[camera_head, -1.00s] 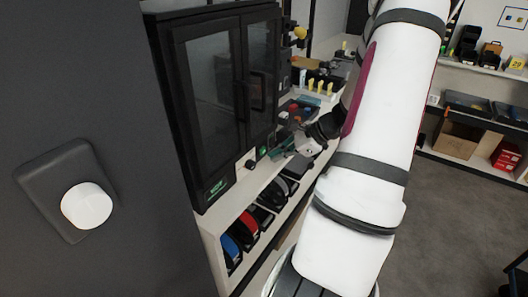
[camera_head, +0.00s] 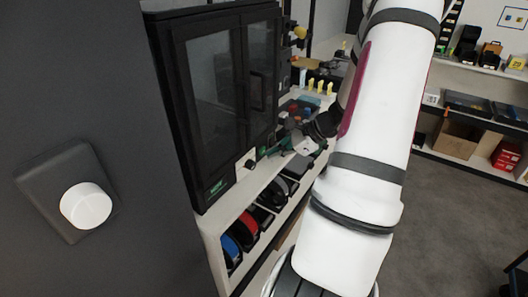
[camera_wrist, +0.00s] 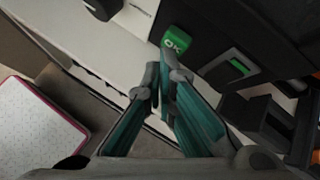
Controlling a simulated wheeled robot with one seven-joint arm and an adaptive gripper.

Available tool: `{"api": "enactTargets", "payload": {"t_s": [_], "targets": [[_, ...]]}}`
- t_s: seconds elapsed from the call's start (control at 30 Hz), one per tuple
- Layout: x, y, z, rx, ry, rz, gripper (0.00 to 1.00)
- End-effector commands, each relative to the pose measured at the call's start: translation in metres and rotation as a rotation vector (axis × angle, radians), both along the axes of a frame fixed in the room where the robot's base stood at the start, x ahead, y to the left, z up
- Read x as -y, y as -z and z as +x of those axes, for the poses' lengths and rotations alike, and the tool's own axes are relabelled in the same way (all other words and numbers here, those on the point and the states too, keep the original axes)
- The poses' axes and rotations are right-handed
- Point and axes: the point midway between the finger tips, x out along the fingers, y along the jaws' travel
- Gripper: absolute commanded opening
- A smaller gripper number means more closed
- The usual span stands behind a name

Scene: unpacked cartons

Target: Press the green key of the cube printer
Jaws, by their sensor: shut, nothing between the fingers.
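The green key (camera_wrist: 176,40), marked OK, shows in the wrist view just beyond my fingertips. My gripper (camera_wrist: 163,74) has teal fingers with grey tips, shut and empty, pointing at the key. I cannot tell whether the tips touch it.
A shelf under the printer holds several spools (camera_head: 248,222), red, blue and black. A grey panel with a white knob (camera_head: 86,205) stands close at left. A bench with small parts (camera_head: 300,108) lies beyond the gripper. Grey floor is free at right.

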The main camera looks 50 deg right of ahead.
Motion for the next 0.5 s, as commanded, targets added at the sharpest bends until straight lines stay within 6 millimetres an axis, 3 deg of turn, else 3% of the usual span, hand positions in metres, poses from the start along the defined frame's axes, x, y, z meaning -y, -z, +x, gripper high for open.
{"api": "enactTargets", "payload": {"t_s": [0.5], "targets": [[-0.0001,-0.0001,0.0058,0.001,0.001,0.000,0.00]]}}
